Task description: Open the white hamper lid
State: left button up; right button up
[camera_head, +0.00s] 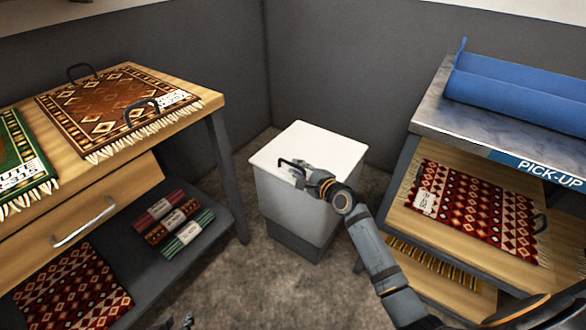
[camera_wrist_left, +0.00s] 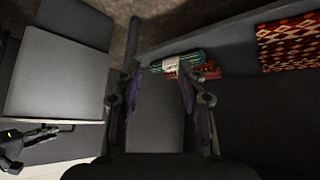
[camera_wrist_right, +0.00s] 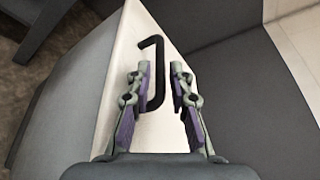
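The white hamper (camera_head: 300,205) stands in the corner with its flat white lid (camera_head: 312,145) down. A dark handle (camera_head: 290,163) sits at the lid's front edge. My right gripper (camera_head: 303,172) is at that handle. In the right wrist view, the black handle (camera_wrist_right: 152,72) lies between and just beyond the open fingers (camera_wrist_right: 160,85); no firm contact shows. My left gripper (camera_head: 188,322) barely shows at the bottom edge of the head view.
A wooden table (camera_head: 215,100) with rugs stands left of the hamper, with rolled rugs (camera_head: 172,222) on its lower shelf. A metal-topped pick-up rack (camera_head: 430,115) with a blue tray (camera_head: 520,90) stands at right. Carpet floor (camera_head: 262,285) is clear in front.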

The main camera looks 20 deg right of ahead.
jog(key=b+x, duration=0.1)
jog(key=x, duration=0.1)
jog(key=shift+w+a+f, duration=0.1)
jog(key=shift+w+f, duration=0.05)
jog(key=shift+w, duration=0.3)
pick_arm(q)
jog(key=w+r+t, duration=0.5)
jog(key=w+r, duration=0.3)
jog(key=r, duration=0.1)
jog(key=shift+a+r+t, duration=0.3)
jog(key=shift+a+r, duration=0.05)
jog(key=shift+a, duration=0.05)
pick_arm(e)
grip_shut()
